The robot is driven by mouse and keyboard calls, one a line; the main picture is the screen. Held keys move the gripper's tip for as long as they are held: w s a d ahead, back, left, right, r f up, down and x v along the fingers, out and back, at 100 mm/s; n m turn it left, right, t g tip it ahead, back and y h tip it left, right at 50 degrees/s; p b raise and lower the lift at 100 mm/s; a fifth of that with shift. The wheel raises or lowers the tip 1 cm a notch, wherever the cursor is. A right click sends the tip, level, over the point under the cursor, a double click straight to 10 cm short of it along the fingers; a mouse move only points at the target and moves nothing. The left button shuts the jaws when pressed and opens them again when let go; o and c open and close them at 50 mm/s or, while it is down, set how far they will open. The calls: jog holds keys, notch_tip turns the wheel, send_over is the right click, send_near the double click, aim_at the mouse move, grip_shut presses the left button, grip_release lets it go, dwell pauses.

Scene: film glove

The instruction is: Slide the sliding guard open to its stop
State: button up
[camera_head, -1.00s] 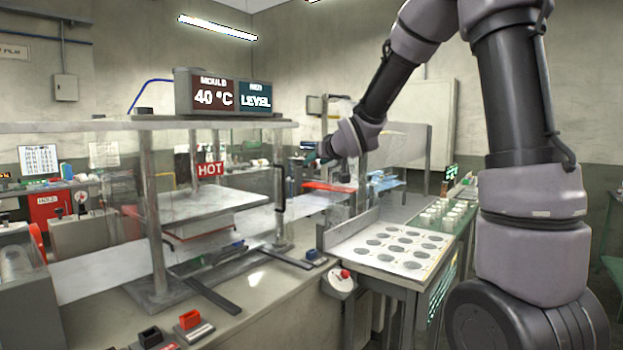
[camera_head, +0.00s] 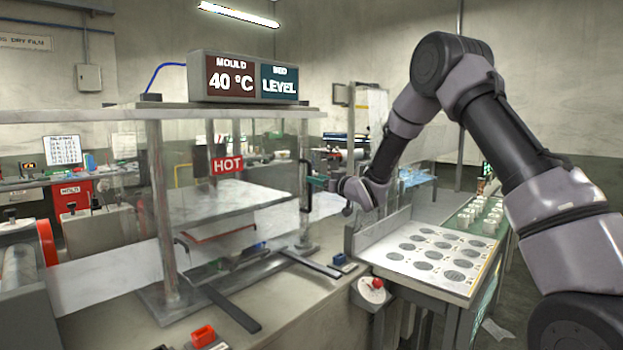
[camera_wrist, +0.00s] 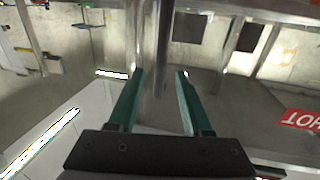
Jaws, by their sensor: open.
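The sliding guard is a clear panel with a red HOT label (camera_head: 227,165) in front of the mould press. Its black upright handle (camera_head: 305,187) is at the panel's right edge in the head view. My gripper (camera_head: 314,184) is beside the handle, on its right, with green fingers pointing left at it. In the wrist view my open gripper (camera_wrist: 159,74) has a dark upright bar, apparently the handle (camera_wrist: 162,60), in line with the gap between its fingertips. I cannot tell whether the fingers touch it. The HOT label (camera_wrist: 300,120) appears upside down there.
A display box (camera_head: 243,77) reading 40 °C and LEVEL sits on the press top. A metal post (camera_head: 163,210) stands at the press's left. A tray with round dark discs (camera_head: 425,255) lies right of the press.

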jog(key=shift+x, duration=2.25)
jog(key=shift+c, duration=0.3)
jog(key=shift+a, duration=0.1)
grip_shut()
